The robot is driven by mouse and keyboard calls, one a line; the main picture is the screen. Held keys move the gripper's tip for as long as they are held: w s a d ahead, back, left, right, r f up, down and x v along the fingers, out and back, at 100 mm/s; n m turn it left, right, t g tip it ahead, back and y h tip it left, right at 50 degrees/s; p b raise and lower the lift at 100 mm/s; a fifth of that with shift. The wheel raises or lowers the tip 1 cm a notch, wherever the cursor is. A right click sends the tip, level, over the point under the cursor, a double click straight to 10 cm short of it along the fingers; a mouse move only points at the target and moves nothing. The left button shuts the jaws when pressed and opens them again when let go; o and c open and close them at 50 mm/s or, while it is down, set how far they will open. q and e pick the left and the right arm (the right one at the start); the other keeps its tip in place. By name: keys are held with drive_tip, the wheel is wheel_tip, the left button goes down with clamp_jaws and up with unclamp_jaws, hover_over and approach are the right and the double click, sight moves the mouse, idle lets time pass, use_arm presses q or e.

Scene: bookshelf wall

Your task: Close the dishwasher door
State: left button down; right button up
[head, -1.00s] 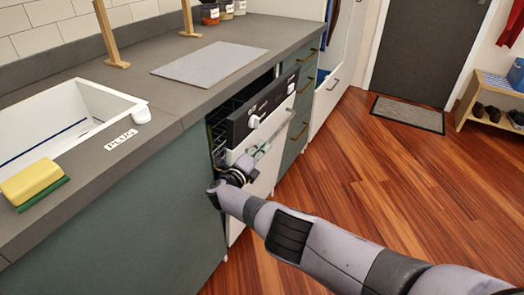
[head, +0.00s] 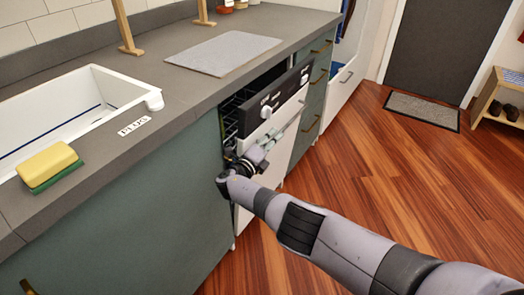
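The dishwasher door (head: 284,146) is white with a black control strip (head: 272,103) along its top and a white knob. It stands almost upright, tilted a little out from the counter, with a dark gap behind its top edge. Part of a dish rack (head: 232,115) shows in that gap. My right gripper (head: 266,140) is at the outer face of the door, just below the control strip. It seems to touch the door. Its fingers are small and partly hidden, so I cannot tell whether they are open. My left gripper is not in view.
A grey counter (head: 185,95) runs above, with a white sink (head: 75,115), a yellow sponge (head: 48,165) and a grey mat (head: 224,53). Green cabinets (head: 140,215) flank the dishwasher. The wooden floor (head: 370,165) is clear on the right. A shoe bench (head: 500,100) stands far right.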

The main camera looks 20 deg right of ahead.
drive_tip(key=v, duration=1.1)
drive_tip(key=shift+s+a, duration=0.15)
drive_tip(key=shift+c, duration=0.2)
